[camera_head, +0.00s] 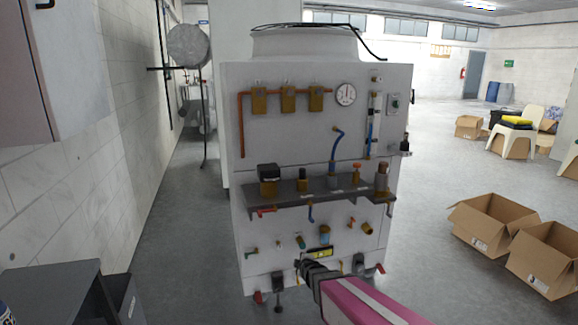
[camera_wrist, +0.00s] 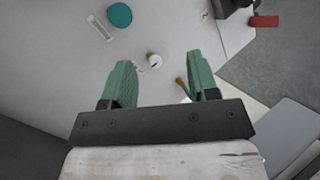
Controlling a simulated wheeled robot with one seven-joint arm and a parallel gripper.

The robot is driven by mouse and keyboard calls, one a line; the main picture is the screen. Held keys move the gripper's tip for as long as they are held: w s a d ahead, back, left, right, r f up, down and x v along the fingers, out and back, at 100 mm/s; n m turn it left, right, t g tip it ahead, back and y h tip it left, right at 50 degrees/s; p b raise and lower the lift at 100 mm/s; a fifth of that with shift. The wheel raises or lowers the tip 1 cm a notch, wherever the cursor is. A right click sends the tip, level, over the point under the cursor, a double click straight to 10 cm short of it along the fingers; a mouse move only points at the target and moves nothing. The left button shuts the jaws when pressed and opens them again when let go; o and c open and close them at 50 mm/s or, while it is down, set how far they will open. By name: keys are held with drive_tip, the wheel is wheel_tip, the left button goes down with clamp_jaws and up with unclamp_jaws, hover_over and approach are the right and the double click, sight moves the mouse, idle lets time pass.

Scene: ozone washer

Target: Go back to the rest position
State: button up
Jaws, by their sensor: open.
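The ozone washer (camera_head: 300,73) is a white cabinet with copper pipes, a gauge and valves, standing upright ahead of me. My gripper (camera_head: 299,264) is in front of its lower front panel, below the dark shelf. In the wrist view my gripper (camera_wrist: 160,70) has two green fingers spread apart, with nothing held between them. A small white round fitting (camera_wrist: 153,60) shows in the gap between the fingers, on or near the panel. I cannot tell whether either finger touches the washer. My pink and black arm reaches in from the lower right.
A dark valve shelf (camera_head: 346,192) juts from the washer above my gripper. A red handle (camera_head: 380,268) sticks out at the lower right of the panel. Open cardboard boxes (camera_head: 490,220) stand on the floor to the right. A dark cabinet (camera_head: 50,290) is at the lower left.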

drive_tip(key=s+d+r+m+g, duration=0.3)
drive_tip(key=s+d+m+g, duration=0.1)
drive_tip(key=s, duration=0.3)
drive_tip(key=s+d+r+m+g+h, duration=0.1)
drive_tip(key=s+d+r+m+g, duration=0.2)
drive_tip(key=s+m, duration=0.3)
drive_tip(key=s+d+r+m+g+h, duration=0.1)
drive_tip(key=s+d+r+m+g, duration=0.2)
drive_tip(key=s+d+m, duration=0.3)
drive_tip(key=shift+s+r+g, duration=0.25)
drive_tip(key=shift+s+g, duration=0.55)
drive_tip(key=shift+s, duration=0.2)
